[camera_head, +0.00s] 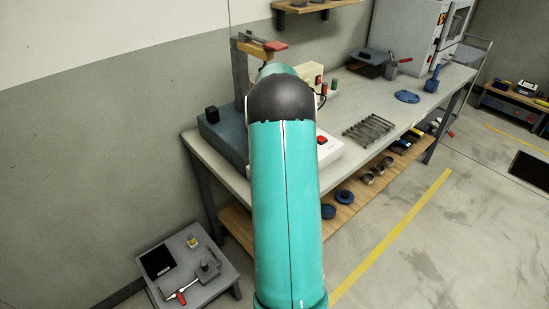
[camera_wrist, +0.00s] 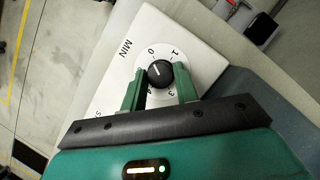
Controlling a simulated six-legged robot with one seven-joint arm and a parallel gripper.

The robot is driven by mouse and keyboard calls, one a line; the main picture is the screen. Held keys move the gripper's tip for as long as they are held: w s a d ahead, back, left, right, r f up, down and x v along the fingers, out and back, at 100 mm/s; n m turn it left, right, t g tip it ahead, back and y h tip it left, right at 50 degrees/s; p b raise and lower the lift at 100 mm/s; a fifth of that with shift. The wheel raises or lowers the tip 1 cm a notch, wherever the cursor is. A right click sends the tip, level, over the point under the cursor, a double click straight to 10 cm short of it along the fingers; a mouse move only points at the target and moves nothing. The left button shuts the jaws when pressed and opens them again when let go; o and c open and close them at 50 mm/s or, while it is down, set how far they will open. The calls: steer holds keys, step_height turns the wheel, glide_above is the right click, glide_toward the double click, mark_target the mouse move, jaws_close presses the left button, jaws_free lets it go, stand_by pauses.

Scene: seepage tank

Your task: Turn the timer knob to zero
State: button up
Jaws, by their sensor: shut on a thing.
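The timer knob (camera_wrist: 160,73) is a small round black knob on a white dial marked with numbers, including 0, 1, 3 and 4. A short light mark shows on its face, roughly toward the 0 side; its exact aim is too small to tell. My gripper (camera_wrist: 159,76) has one green finger on either side of the knob and is shut on it. The white timer box (camera_wrist: 205,50) carries the dial and the word MIN. In the head view the timer box (camera_head: 327,152) shows partly beside my arm, with a red button; the knob and my gripper are hidden there.
The workbench (camera_head: 225,160) also holds a blue-grey machine base (camera_head: 218,138), a row of metal bars (camera_head: 368,130) and a blue disc (camera_head: 407,96). A low side table (camera_head: 215,285) stands at lower left. Open floor lies to the right.

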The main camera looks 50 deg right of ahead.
steer(key=o, duration=1)
steer(key=r, duration=0.4)
steer(key=shift+s+a+r, duration=0.1)
steer(key=shift+s+a, duration=0.1)
steer(key=shift+a, duration=0.05)
steer(key=s+a+r, duration=0.8)
steer(key=a, duration=0.2)
steer(key=shift+s+r, duration=0.4)
